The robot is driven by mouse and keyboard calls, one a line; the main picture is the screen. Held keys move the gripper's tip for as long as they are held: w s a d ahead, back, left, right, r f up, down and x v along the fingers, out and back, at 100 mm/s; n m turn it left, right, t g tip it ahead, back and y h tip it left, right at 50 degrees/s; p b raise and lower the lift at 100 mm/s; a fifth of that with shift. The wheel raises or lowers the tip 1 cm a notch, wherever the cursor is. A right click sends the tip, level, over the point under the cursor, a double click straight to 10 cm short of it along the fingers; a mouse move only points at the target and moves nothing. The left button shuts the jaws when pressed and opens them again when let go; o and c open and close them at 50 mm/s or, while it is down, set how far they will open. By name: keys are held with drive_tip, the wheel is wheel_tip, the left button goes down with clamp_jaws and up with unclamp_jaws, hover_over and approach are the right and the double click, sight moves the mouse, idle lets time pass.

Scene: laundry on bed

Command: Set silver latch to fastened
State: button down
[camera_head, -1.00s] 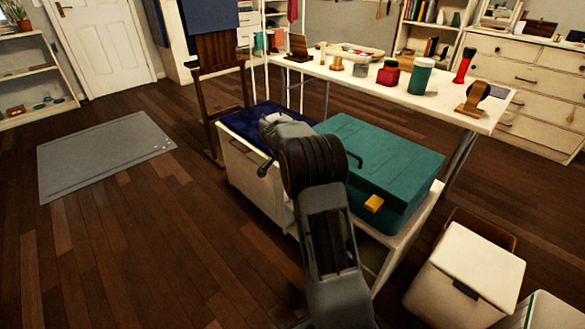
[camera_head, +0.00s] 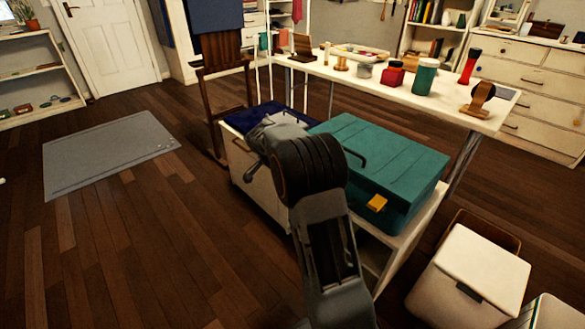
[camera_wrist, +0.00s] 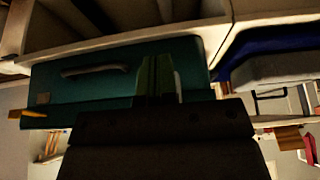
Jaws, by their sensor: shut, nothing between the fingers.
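A teal case (camera_head: 385,160) with ridges on its lid lies on a white stand, and its lid looks closed. A yellow latch (camera_head: 376,203) sits on its near side. In the wrist view the case (camera_wrist: 60,92) fills the left and middle, with a bar handle (camera_wrist: 95,70) and the yellow latch (camera_wrist: 33,114) at the left. My gripper (camera_wrist: 158,72) is shut and empty, in front of the case to the right of the handle. A thin pale strip (camera_wrist: 178,86) shows beside the fingers; I cannot tell if it is the silver latch. My arm hides part of the case in the head view.
Dark blue cloth (camera_head: 240,116) lies on the white unit left of the case. A white table (camera_head: 440,102) with jars and stands is behind. A white lidded bin (camera_head: 470,268) stands at the lower right.

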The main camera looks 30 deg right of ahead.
drive_tip(key=s+a+p, duration=0.1)
drive_tip(key=s+a, duration=0.1)
drive_tip(key=a, duration=0.5)
drive_tip(key=shift+a, duration=0.3)
drive_tip(key=shift+r, duration=0.1)
drive_tip(key=shift+r, duration=0.1)
